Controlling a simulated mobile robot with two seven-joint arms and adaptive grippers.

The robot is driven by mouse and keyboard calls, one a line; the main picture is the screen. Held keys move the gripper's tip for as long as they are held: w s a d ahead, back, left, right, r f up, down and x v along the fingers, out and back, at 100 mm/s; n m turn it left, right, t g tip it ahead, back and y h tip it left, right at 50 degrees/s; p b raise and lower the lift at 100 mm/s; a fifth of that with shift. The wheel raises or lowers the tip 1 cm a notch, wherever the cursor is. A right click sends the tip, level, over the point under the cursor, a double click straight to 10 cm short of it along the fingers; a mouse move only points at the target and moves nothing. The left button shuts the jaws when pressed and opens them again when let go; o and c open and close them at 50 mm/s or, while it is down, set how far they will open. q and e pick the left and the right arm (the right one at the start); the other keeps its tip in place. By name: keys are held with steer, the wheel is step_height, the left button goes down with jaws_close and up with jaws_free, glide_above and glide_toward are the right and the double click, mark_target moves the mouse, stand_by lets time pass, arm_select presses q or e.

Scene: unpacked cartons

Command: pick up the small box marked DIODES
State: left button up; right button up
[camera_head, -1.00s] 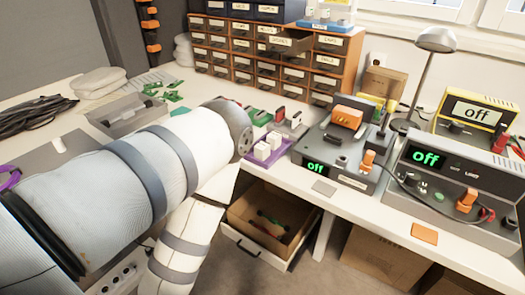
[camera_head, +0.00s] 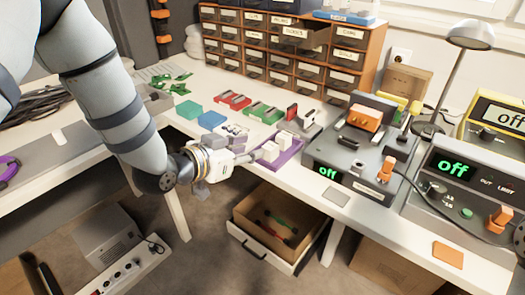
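No small box with a readable DIODES marking shows; the labels are too small to read surely. A brown drawer cabinet (camera_head: 345,62) with white labels stands at the back, and one upper drawer (camera_head: 308,37) is pulled out. A purple tray (camera_head: 284,160) on the white table holds small white boxes (camera_head: 270,151), their markings unreadable. My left gripper (camera_head: 253,156) is at the table's front edge, fingers toward the tray's left side and close to the nearest white box. Whether it touches the box or is open cannot be told.
Green and blue boxes (camera_head: 212,120) and red and green parts (camera_head: 263,112) lie behind the gripper. A grey device (camera_head: 355,155) reading "off" stands right of the tray. An open drawer (camera_head: 272,255) with a carton juts out below the table.

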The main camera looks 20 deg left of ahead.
mark_target(270, 146)
arm_select(q)
steer(key=b+x, duration=0.1)
steer(key=x, duration=0.7)
steer(key=shift+d+f, duration=0.2)
steer(key=shift+s, duration=0.1)
jaws_close()
